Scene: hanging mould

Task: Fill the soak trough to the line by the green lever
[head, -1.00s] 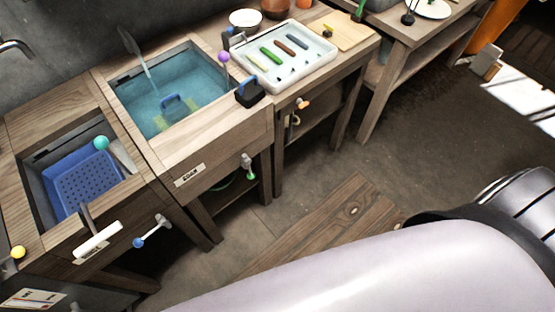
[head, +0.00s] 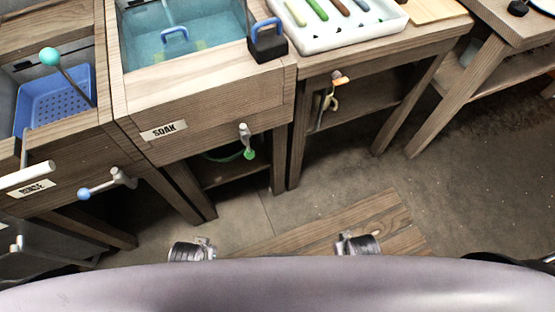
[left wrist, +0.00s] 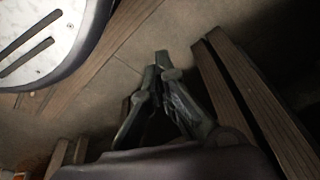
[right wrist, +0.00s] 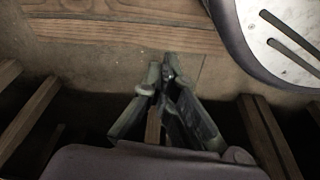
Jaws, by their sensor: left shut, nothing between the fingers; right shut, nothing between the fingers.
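The soak trough (head: 190,45) is a wooden-framed basin with a SOAK label on its front, at the upper left of the head view. It holds clear blue water; I cannot make out a fill line. The green lever (head: 248,152) has a metal stem and a green knob and hangs down on the trough's front, right of the label. My left gripper (left wrist: 163,62) is shut and empty, pointing at the floor beside wooden legs. My right gripper (right wrist: 165,62) is also shut and empty over the floor. Neither gripper touches the lever.
The rinse trough with a blue basket (head: 60,95) and a blue-knobbed lever (head: 85,193) stands left. A black block with a blue handle (head: 268,40) sits on the soak trough's right rim. A white tray (head: 345,35) stands on the table to the right.

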